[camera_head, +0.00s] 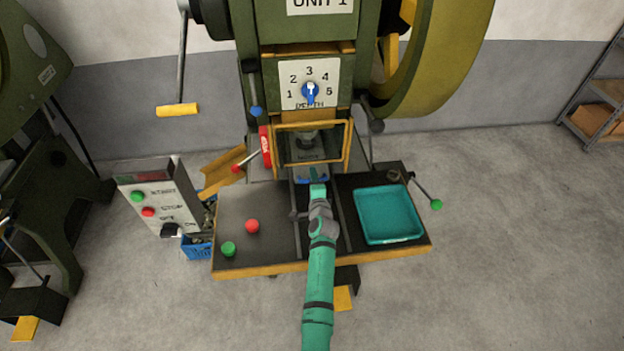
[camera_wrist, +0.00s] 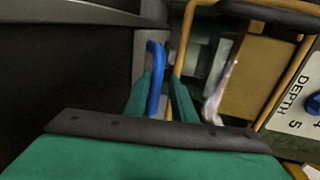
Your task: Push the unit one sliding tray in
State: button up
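The unit 1 press has a sliding tray on rails at its front centre, below the yellow guard frame. Its blue handle (camera_head: 320,179) shows just ahead of my gripper (camera_head: 318,190) in the head view. In the wrist view, the blue handle (camera_wrist: 155,82) stands between the two teal fingers of my gripper (camera_wrist: 162,95). The fingers are close together and look shut on the handle, though a thin gap seems to show at the right finger. My gripper and arm hide part of the rails and tray.
A teal bin (camera_head: 388,240) stands at right on the press table. Red (camera_head: 252,226) and green (camera_head: 229,248) buttons are at left. The yellow guard frame (camera_head: 347,150) surrounds the opening above the tray. A green-knobbed lever (camera_head: 436,204) sticks out at right.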

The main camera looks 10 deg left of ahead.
jog(key=shift+s+a+f+g, duration=0.25)
jog(key=shift+s+f+g, duration=0.05)
jog(key=shift+f, duration=0.4)
jog(key=shift+s+d, duration=0.1)
jog(key=shift+s, duration=0.4)
jog(key=v, duration=0.6)
jog(key=r+v, duration=0.1)
jog(key=v, duration=0.2)
jog(key=shift+s+d, duration=0.1)
jog(key=shift+d, duration=0.4)
jog(key=shift+r, duration=0.1)
